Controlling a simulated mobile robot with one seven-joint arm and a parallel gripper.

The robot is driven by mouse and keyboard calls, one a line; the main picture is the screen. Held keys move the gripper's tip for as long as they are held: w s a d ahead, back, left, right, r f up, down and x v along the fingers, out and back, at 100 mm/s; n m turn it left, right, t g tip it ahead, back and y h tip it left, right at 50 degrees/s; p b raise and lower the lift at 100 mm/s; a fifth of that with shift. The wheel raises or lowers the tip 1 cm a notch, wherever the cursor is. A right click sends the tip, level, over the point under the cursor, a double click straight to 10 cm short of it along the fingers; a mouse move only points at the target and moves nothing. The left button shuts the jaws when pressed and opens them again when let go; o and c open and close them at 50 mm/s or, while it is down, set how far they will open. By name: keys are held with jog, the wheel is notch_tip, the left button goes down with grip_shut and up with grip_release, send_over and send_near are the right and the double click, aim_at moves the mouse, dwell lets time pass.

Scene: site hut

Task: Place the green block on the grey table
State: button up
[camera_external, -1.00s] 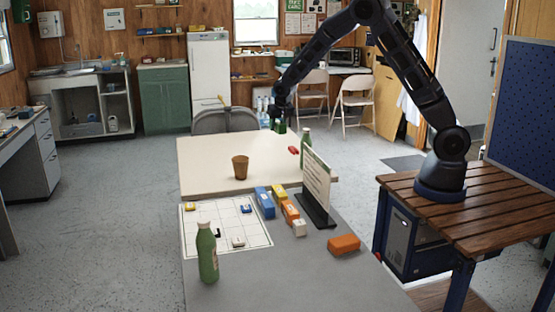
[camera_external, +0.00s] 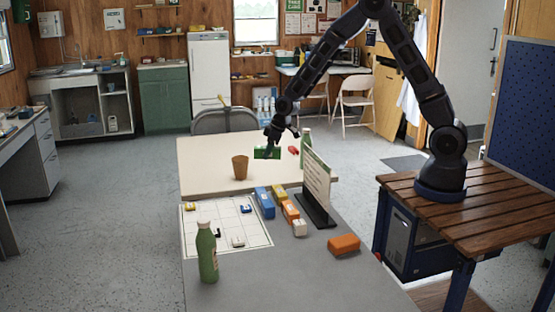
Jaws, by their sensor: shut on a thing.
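My gripper (camera_external: 270,148) is shut on the green block (camera_external: 262,154). It holds the block over the cream table (camera_external: 205,160), just right of the brown cup; I cannot tell the exact height. The grey table (camera_external: 300,275) adjoins the cream table on the near side.
A green bottle (camera_external: 207,255) stands at the grey table's near left. An upright board (camera_external: 316,187) stands on its right side. A brown cup (camera_external: 240,167), a red block (camera_external: 293,150) and another bottle (camera_external: 306,140) are on the cream table. The grey table's near middle is clear.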

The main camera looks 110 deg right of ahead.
jog(key=w+a+n+y, duration=0.4)
jog(key=a+n, duration=0.6)
jog(key=a, duration=0.5)
notch_tip(320, 180, up, 4)
jog(key=r+n+g+y, duration=0.15)
jog(key=n+g, duration=0.25)
jog(key=n, duration=0.8)
send_over(278, 233)
jog(key=d, duration=0.2)
jog(key=f, duration=2)
jog(key=shift+a+f, duration=0.15)
jog(key=shift+a, duration=0.1)
jog(key=o, duration=1.1)
jog(key=shift+f, duration=0.1)
jog(key=shift+c, duration=0.2)
